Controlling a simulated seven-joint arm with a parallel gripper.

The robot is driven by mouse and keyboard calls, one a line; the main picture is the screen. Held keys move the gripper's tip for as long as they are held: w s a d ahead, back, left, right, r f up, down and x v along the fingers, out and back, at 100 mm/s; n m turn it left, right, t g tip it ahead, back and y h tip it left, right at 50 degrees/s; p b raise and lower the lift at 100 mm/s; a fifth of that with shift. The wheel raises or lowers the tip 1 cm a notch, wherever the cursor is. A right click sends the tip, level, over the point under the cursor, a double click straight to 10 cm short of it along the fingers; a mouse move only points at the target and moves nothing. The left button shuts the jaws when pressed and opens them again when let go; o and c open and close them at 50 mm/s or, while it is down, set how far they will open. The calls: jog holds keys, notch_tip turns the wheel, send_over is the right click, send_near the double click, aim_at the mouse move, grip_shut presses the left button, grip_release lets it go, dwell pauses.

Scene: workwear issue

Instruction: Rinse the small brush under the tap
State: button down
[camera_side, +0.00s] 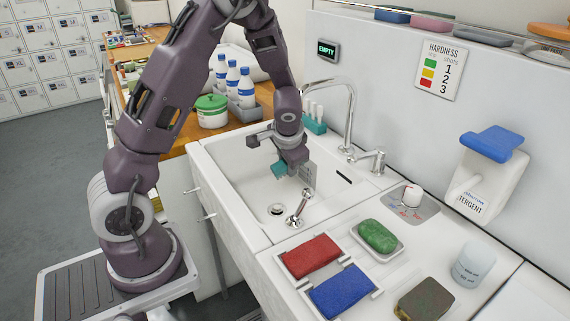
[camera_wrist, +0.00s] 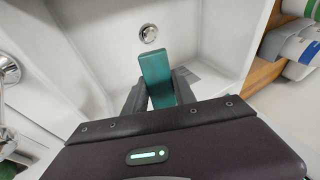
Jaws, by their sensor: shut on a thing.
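My gripper (camera_side: 287,163) is down inside the white sink (camera_side: 232,185), above its floor. It is shut on a teal block-shaped piece, which I take to be the small brush (camera_side: 279,169); no bristles show. In the wrist view the brush (camera_wrist: 155,72) stands out between my gripper's fingers (camera_wrist: 158,92), with the drain (camera_wrist: 148,34) beyond its end. The chrome tap (camera_side: 350,105) arches over the sink from the back right, its spout end near my wrist in the side view. I see no water running.
A short chrome fitting (camera_side: 298,208) stands by the sink's front right rim. Red (camera_side: 311,255), blue (camera_side: 342,291) and green (camera_side: 377,236) blocks lie on the counter to the right. A teal holder (camera_side: 316,126) with white sticks and several blue-capped bottles (camera_side: 232,78) stand behind the sink.

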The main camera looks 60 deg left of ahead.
jog(key=shift+s+a, duration=0.15)
jog(key=shift+a, duration=0.4)
jog(key=s+d, duration=0.2)
jog(key=s, duration=0.5)
jog(key=shift+s+d, duration=0.15)
jog(key=shift+s, duration=0.2)
jog(key=shift+r, duration=0.1)
dwell(0.9)
jog(key=s+d+r, duration=0.1)
jog(key=s+r, duration=0.2)
jog(key=s, duration=0.1)
jog(key=shift+s+d+r, duration=0.25)
jog(key=shift+s+r, duration=0.15)
